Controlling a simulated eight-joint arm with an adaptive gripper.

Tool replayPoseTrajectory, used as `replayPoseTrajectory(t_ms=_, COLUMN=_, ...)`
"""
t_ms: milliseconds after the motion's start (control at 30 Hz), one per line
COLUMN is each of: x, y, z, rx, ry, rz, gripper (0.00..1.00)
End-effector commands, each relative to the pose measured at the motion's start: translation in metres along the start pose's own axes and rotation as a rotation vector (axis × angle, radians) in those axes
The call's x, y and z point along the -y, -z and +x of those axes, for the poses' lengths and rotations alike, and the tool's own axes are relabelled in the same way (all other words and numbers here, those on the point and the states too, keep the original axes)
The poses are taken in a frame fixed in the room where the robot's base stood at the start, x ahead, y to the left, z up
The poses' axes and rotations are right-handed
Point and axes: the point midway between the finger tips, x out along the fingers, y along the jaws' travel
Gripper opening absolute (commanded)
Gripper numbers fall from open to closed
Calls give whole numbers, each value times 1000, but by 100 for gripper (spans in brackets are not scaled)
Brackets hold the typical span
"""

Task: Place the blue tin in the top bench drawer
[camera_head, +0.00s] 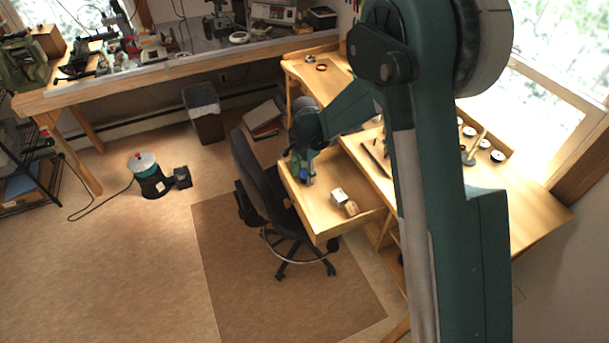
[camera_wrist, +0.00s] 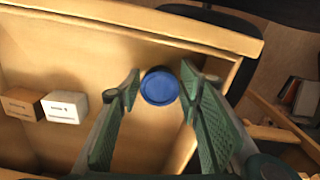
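The blue tin (camera_wrist: 160,87) is between my gripper's (camera_wrist: 160,84) two fingertips, which sit close against its left and right sides. In the head view the tin (camera_head: 303,174) shows as a small blue patch below my gripper (camera_head: 303,163). The bench drawer (camera_head: 325,232) is pulled out, and the tin is inside its outline near the left end. In the wrist view the drawer's wooden rim (camera_wrist: 215,37) runs above the tin. I cannot tell whether the tin touches the drawer floor.
A white box (camera_head: 338,195) and a brown block (camera_head: 351,208) lie in the drawer, apart from the tin. An office chair (camera_head: 258,178) stands close to the drawer's left side. The workbench top (camera_head: 500,205) holds small jars and tools. The drawer floor between tin and boxes is clear.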

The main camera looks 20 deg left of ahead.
Motion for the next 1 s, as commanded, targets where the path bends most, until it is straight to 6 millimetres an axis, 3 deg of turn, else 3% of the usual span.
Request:
replayPoseTrajectory(t_ms=567, x=0, y=0, z=-8, rx=0, ry=0, rz=0, gripper=37)
replayPoseTrajectory(t_ms=1000, x=0, y=0, z=-66, rx=0, ry=0, rz=0, gripper=37)
